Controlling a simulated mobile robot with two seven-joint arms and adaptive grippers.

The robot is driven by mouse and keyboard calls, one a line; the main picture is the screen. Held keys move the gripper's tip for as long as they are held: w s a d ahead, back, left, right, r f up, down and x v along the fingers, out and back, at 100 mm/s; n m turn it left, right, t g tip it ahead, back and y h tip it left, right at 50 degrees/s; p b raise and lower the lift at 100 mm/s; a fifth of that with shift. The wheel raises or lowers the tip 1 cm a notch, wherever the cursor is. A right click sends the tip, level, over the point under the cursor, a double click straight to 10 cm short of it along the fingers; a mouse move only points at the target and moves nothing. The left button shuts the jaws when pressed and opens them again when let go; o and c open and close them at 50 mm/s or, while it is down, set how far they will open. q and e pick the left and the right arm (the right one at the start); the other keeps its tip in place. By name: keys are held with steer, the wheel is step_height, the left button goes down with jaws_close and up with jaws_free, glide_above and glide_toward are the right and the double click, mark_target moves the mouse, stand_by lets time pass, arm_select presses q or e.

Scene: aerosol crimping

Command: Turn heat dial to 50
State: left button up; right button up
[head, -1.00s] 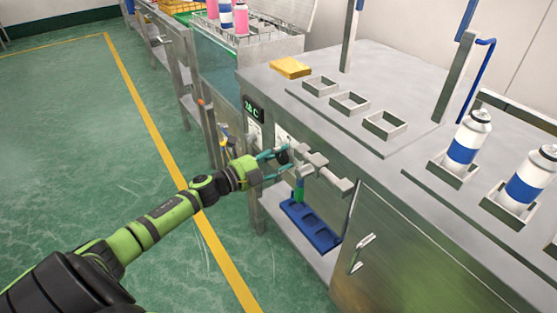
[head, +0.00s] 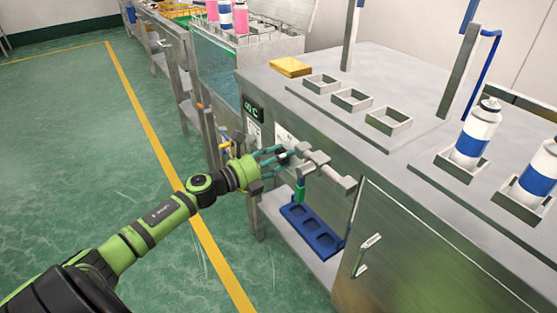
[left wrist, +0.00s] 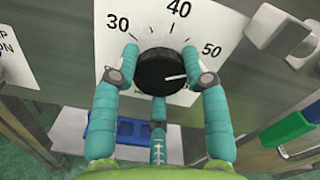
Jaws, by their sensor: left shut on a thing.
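The heat dial is a black round knob (left wrist: 160,70) on a white scale plate (left wrist: 85,25) marked 30, 40 and 50. My left gripper (head: 277,157) is shut on the knob. In the left wrist view its teal fingers (left wrist: 160,85) grip the knob's left and right sides, with a third finger below. My right gripper is out of view.
A grey lever-like fitting (head: 322,166) juts out just right of the dial. A blue tray (head: 312,229) lies on the lower shelf. White-and-blue cans (head: 476,134) stand in holders on the steel bench top (head: 412,85). A yellow block (head: 290,67) lies at the back.

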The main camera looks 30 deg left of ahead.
arm_select(q)
steer(key=shift+s+d+f, duration=0.1)
steer(key=shift+d+f, duration=0.15)
steer(key=o, duration=1.1)
steer(key=shift+o, duration=0.2)
steer(key=shift+r, duration=0.1)
steer(key=shift+a, duration=0.15)
steer(key=v, duration=1.1)
steer(key=shift+s, duration=0.4)
steer(key=shift+a, duration=0.1)
